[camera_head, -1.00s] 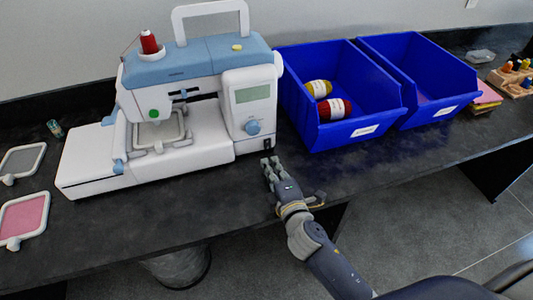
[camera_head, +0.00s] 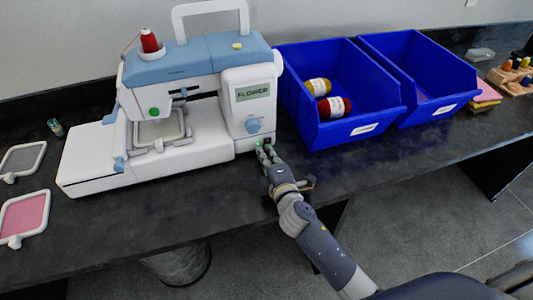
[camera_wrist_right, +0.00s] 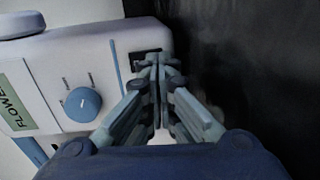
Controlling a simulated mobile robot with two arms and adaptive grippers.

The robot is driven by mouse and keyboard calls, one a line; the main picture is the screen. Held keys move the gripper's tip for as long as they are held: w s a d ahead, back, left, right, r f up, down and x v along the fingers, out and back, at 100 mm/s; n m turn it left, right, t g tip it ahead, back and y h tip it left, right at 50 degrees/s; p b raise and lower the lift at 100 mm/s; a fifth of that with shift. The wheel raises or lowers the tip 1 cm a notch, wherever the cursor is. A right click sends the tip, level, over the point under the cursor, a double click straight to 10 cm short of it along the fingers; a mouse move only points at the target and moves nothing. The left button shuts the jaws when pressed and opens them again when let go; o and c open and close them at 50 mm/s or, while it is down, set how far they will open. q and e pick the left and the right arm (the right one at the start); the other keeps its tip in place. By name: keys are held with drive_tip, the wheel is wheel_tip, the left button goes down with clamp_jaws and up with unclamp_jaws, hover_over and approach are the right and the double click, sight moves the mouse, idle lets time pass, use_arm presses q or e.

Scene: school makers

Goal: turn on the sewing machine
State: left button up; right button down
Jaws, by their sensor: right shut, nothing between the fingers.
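The white and light-blue sewing machine (camera_head: 190,100) stands on the dark worktop. Its display (camera_head: 252,92) is lit and reads "FLOWER". A blue knob (camera_head: 254,125) sits below the display; it also shows in the right wrist view (camera_wrist_right: 83,104). My right gripper (camera_head: 265,152) is shut and empty, with its fingertips at the machine's lower right corner. In the right wrist view the fingertips (camera_wrist_right: 155,62) are at a small dark switch recess (camera_wrist_right: 145,54), which they partly cover. A green light shows beside the fingertips. My left gripper is out of view.
Two blue bins (camera_head: 340,95) stand right of the machine; the nearer one holds yellow and red yarn. Embroidery hoops (camera_head: 24,216) lie at the left, one with pink fabric. The worktop in front of the machine is clear.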

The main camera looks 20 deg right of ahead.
drive_tip(key=s, duration=0.4)
drive_tip(key=s+r, duration=0.1)
drive_tip(key=s, duration=0.7)
drive_tip(key=shift+d+r, duration=0.2)
drive_tip(key=shift+r, duration=0.05)
drive_tip(key=shift+f, duration=0.1)
